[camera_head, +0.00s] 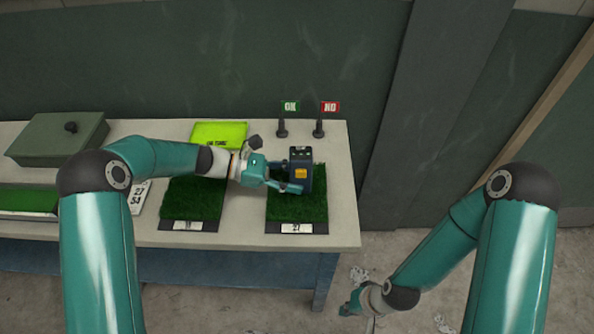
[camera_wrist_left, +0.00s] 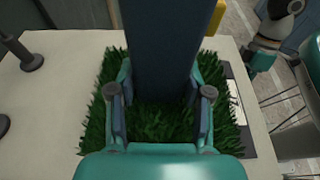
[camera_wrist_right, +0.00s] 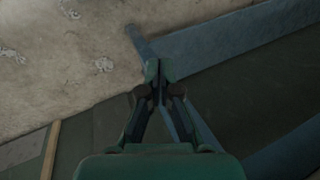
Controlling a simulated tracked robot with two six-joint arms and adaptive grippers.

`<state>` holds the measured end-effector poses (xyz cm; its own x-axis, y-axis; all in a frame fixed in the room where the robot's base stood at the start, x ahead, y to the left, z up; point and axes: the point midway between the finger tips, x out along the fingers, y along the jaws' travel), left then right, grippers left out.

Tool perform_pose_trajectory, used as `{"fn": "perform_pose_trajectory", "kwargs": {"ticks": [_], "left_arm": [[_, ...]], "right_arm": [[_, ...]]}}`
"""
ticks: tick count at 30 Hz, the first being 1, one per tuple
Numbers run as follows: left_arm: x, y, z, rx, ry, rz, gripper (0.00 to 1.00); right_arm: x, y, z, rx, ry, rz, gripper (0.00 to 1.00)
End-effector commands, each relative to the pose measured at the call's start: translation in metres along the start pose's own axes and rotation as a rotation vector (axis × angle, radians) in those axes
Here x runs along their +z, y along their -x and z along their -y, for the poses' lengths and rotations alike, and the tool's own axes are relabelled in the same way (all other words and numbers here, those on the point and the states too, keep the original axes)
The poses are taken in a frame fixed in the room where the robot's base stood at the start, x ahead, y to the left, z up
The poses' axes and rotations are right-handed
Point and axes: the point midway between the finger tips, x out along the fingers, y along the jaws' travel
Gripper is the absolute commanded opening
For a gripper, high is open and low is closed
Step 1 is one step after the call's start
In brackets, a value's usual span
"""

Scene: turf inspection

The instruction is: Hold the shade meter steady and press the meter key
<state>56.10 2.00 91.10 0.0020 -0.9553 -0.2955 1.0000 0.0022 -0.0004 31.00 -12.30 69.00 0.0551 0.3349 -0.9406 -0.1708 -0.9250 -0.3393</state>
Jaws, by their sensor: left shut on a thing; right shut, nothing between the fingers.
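The shade meter (camera_head: 299,157), a dark blue box with a yellow-orange patch on its face, stands upright over the right turf sample (camera_head: 310,205). My left gripper (camera_head: 286,176) is shut on the meter from its left side. In the left wrist view the meter (camera_wrist_left: 160,40) rises between the two fingers of my left gripper (camera_wrist_left: 160,105), with grass below it. My right gripper (camera_head: 349,308) is low beside the table's right end, away from the meter. In the right wrist view my right gripper (camera_wrist_right: 158,75) has its fingertips together, with nothing between them. I cannot make out the meter key clearly.
Green "OK" flag (camera_head: 290,106) and red "NO" flag (camera_head: 329,107) stand behind the meter. A second turf sample (camera_head: 192,200), a yellow-green card (camera_head: 219,134) and a lidded green box (camera_head: 58,138) are to the left. The table's right edge (camera_head: 350,200) lies between my right gripper and the meter.

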Motion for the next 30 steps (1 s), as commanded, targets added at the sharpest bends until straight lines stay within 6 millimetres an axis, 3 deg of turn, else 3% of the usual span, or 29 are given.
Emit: {"fn": "perform_pose_trajectory", "kwargs": {"ticks": [4,8,12,18,24,30], "left_arm": [[0.0,0.0,0.0,-0.001,0.0,0.0,0.3],[0.0,0.0,0.0,-0.001,0.0,0.0,0.3],[0.0,0.0,0.0,-0.001,0.0,0.0,0.3],[0.0,0.0,0.0,0.0,0.0,-0.001,0.3],[-0.001,0.0,0.0,0.0,0.0,-0.001,0.3],[-0.001,0.0,0.0,0.0,0.0,-0.001,0.3]], "right_arm": [[0.0,0.003,0.009,-0.012,0.059,0.009,0.0],[0.003,0.012,0.033,-0.04,0.246,0.044,0.0],[0.015,0.03,0.067,-0.056,0.623,0.116,0.0],[0.024,0.069,0.097,0.069,1.337,0.227,0.0],[-0.011,0.123,0.129,0.425,2.009,0.244,0.0],[-0.047,0.179,0.18,0.828,2.387,0.153,0.0]]}}
